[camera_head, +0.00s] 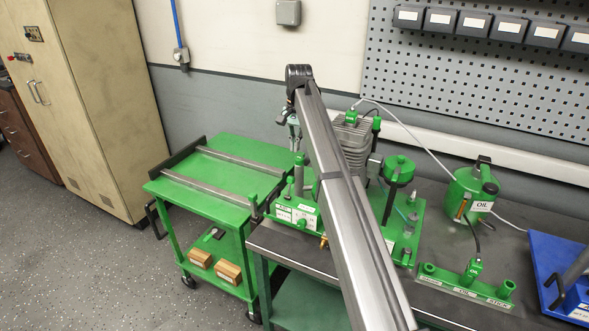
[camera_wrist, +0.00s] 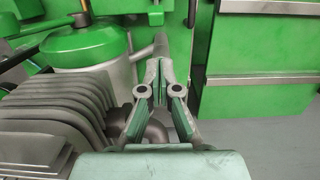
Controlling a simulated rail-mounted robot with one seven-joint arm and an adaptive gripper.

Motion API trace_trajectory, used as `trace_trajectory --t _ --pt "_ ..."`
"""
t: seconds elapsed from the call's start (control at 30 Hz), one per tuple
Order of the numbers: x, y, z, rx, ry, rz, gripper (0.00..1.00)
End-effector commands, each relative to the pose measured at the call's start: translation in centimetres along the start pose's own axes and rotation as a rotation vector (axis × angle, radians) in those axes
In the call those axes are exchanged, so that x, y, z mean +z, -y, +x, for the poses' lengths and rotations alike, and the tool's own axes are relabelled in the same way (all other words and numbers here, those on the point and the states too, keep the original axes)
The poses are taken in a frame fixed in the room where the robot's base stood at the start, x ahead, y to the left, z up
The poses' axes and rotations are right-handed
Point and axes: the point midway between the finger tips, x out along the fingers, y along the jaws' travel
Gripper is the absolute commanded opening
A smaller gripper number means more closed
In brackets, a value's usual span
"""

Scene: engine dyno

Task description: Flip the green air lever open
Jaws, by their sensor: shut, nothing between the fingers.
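I cannot tell for certain which green part is the air lever. In the head view a green-topped upright (camera_head: 299,160) stands on the labelled green base at the front left of the engine rig, just below my gripper (camera_head: 292,128). Another green piece (camera_head: 376,124) sits beside the finned cylinder (camera_head: 352,145), near a pale hose. My gripper also shows in the wrist view (camera_wrist: 162,62), with its fingertips together and empty. A grey rod end (camera_wrist: 161,44) shows just beyond the tips; contact is unclear. My arm hides part of the rig.
A green cart (camera_head: 222,152) with grey rails stands left of the bench. A green oil can (camera_head: 468,195) and a labelled green rack (camera_head: 465,286) are on the right of the bench, with a blue tray (camera_head: 552,255) beyond. The wrist view shows grey fins (camera_wrist: 45,110) close at left.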

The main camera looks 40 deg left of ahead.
Motion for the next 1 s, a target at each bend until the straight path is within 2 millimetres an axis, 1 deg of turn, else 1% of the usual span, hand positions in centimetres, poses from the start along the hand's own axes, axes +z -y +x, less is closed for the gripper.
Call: trace_trajectory --t 0.13,0.23,0.6,0.7,0.83,1.0 --pt "0.1 0.0 0.7 0.0 0.0 0.0 0.0" --pt "0.1 -0.1 1.8 0.001 0.002 0.0 0.0" --pt "0.2 -0.1 7.6 0.001 0.002 0.0 0.0" --pt "0.1 0.0 8.7 0.0 0.001 -0.001 0.0" --pt "0.1 0.0 9.7 0.0 0.001 0.0 0.0" --pt "0.0 0.0 10.0 -0.001 0.0 -0.001 0.0"
